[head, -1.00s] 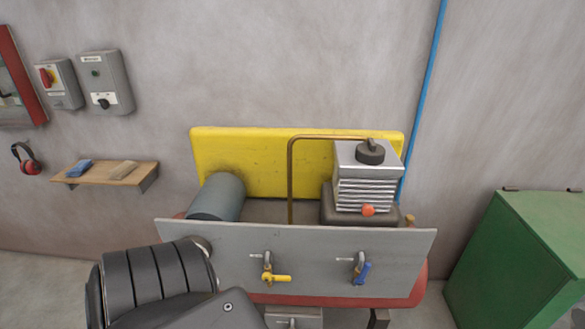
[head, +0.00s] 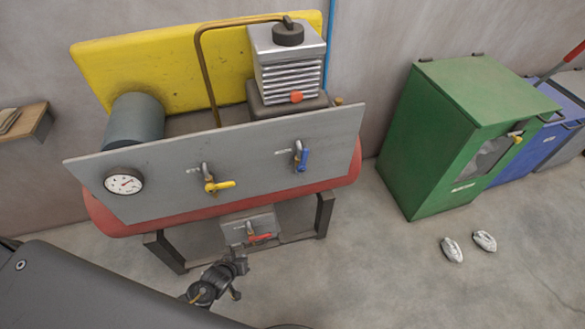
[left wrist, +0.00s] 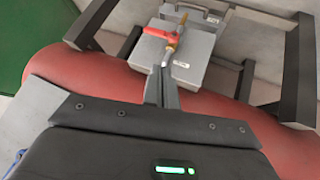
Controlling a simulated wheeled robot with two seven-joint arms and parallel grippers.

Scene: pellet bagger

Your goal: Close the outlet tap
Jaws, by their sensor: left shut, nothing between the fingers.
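Three taps show on the compressor. A yellow-handled tap (head: 218,186) and a blue-handled tap (head: 302,160) are on the grey panel; the yellow lever points right, the blue one hangs down. A red-handled tap (head: 260,237) is on a small grey box below the red tank, its lever lying roughly sideways; it also shows in the left wrist view (left wrist: 160,33). The labels are too small to read, so I cannot tell which is the outlet. My left gripper (head: 239,265) is shut and empty, just below the red tap in the picture; its fingers (left wrist: 161,88) point towards that tap. My right gripper is out of view.
The red tank (head: 110,218) and dark stand legs (head: 325,213) surround the small box (head: 240,223). A gauge (head: 124,182) is on the panel's left. A green cabinet (head: 410,140) and two pale objects (head: 452,250) are on the right; floor between is clear.

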